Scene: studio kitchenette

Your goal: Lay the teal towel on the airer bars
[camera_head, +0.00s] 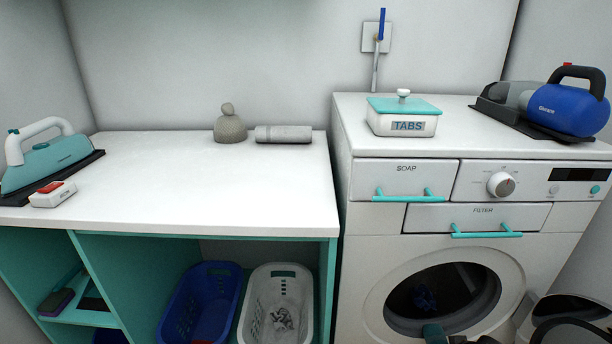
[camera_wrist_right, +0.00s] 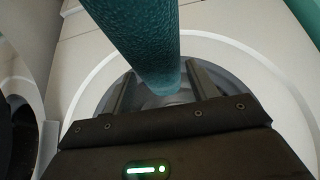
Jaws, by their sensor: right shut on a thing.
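The teal towel is a textured, rolled-looking teal cylinder (camera_wrist_right: 140,40) in the right wrist view, running from the top edge down between the two fingers. My right gripper (camera_wrist_right: 166,85) is shut on it. In the head view only a small teal end (camera_head: 433,333) and dark parts beside it show at the bottom edge, in front of the washing machine door. The airer bars are not seen in either view. My left gripper is not in view.
The washing machine (camera_head: 410,225) with teal drawer handles stands at the right. A white counter (camera_head: 190,185) holds an iron (camera_head: 50,160), a grey roll (camera_head: 283,134) and a knobbed grey object (camera_head: 229,126). Blue (camera_head: 200,300) and white (camera_head: 275,280) baskets sit beneath. The counter's middle is clear.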

